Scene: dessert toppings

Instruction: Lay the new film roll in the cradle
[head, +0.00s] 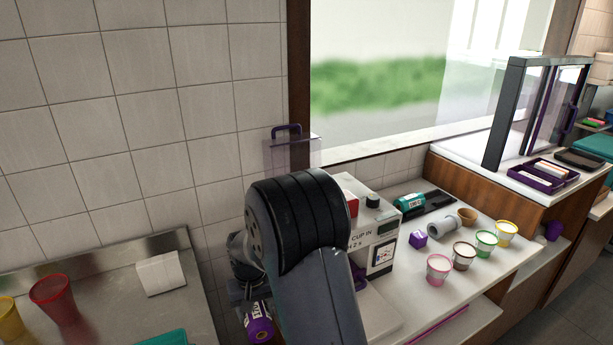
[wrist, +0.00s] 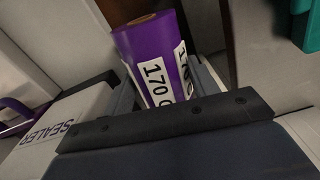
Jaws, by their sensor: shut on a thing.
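A purple film roll (wrist: 143,44) with white "170 C" labels is held between the grey fingers of my gripper (wrist: 165,88) in the wrist view. Its open brown core end faces away from the gripper. In the head view the roll (head: 258,322) hangs below my gripper (head: 250,298), left of the counter and in front of the tiled wall. The white sealer (head: 384,250) stands on the counter, partly hidden behind my arm. It also shows at the left of the wrist view (wrist: 62,128). I cannot make out the cradle; my arm covers part of the sealer.
A clear panel with a purple handle (head: 286,130) stands up behind my arm. A teal roll (head: 410,203), a grey cylinder (head: 441,226), a purple box (head: 418,239) and several cups (head: 464,256) occupy the counter. A steel counter (head: 110,290) with cups is at left.

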